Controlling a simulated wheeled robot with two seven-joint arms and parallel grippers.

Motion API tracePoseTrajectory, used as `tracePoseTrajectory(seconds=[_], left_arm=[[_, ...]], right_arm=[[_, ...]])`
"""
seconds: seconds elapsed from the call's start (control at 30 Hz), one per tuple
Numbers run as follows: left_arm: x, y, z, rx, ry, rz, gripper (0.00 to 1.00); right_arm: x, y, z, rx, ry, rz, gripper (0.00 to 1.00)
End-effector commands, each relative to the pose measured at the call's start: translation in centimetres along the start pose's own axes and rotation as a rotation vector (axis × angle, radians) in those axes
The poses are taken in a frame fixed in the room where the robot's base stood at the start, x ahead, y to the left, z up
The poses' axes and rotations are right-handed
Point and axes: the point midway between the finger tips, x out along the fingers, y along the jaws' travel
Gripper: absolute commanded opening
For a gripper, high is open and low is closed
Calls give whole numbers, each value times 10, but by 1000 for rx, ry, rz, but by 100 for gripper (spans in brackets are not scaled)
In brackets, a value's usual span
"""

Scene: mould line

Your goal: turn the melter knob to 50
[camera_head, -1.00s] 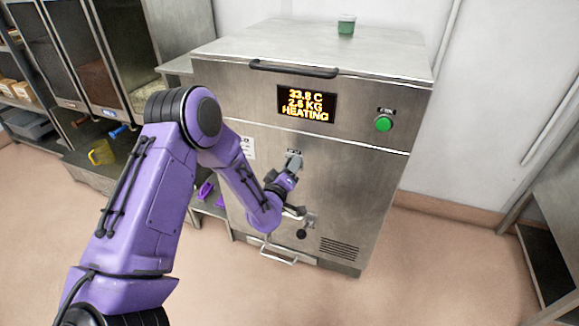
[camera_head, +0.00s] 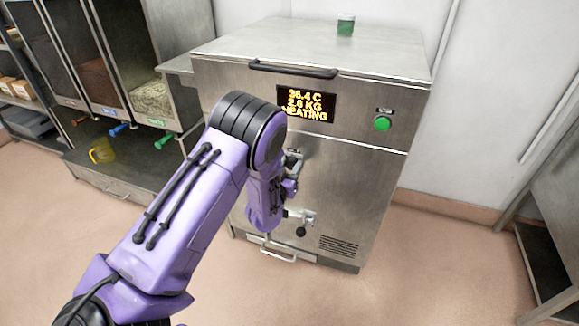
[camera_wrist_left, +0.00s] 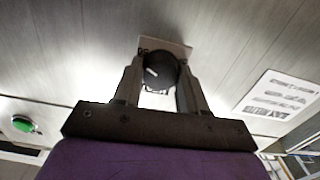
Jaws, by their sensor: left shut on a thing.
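The melter (camera_head: 350,190) is a steel cabinet with a lit display (camera_head: 306,104) reading about 36.4 C, 2.6 KG and HEATING. My left gripper (camera_head: 292,160) is at its front panel, partly hidden by my own arm. In the left wrist view, the black round melter knob (camera_wrist_left: 159,70) with a white pointer mark sits between the two fingers, which are shut on it. A pale label plate (camera_wrist_left: 180,48) shows behind the knob; its scale cannot be read. The knob is hidden in the head view. My right gripper is not in view.
A green button (camera_head: 382,124) is on the melter's upper right front. A black lid handle (camera_head: 292,69) and a lower tap (camera_head: 301,228) stick out. A green cup (camera_head: 346,25) stands on top.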

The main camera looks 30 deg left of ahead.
Motion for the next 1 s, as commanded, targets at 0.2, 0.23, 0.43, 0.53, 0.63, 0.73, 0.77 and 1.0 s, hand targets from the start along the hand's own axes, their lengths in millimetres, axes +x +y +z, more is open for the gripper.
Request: tracePoseTrajectory(seconds=[0.2, 0.23, 0.43, 0.53, 0.63, 0.73, 0.77, 1.0], left_arm=[[-1, 0, 1, 60, -3, -1, 11], [-1, 0, 1, 64, -3, -1, 11], [-1, 0, 1, 79, -3, -1, 12], [-1, 0, 1, 79, -3, -1, 12], [-1, 0, 1, 79, -3, -1, 12], [-1, 0, 1, 79, -3, -1, 45], [-1, 0, 1, 79, -3, -1, 55], [0, 0, 0, 77, -2, 0, 67]], right_arm=[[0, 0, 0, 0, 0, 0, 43], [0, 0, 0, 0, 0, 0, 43], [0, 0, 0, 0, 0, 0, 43], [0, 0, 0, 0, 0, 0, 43], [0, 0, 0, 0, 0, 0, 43], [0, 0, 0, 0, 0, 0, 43], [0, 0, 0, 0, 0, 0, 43], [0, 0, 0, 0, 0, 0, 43]])
